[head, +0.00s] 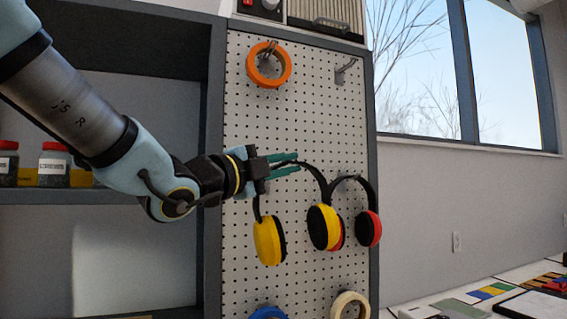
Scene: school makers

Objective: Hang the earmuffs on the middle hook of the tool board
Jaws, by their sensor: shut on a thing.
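My gripper (284,165), with green fingers, is shut on the black headband of the yellow earmuffs (269,241) in front of the pegboard tool board (300,120). Both yellow cups hang below the fingers, one to the left and one to the right. The right yellow cup overlaps a second pair, red earmuffs (368,229), which hangs at the board's right side at mid height. I cannot make out the middle hook; my gripper and the earmuffs cover part of that area. I cannot tell whether the yellow earmuffs touch the board.
An orange tape roll (268,65) hangs at the upper left of the board, and a bare hook (346,70) is at the upper right. A blue roll (268,313) and a cream roll (350,305) are at the bottom. A dark shelf (100,197) with jars stands left.

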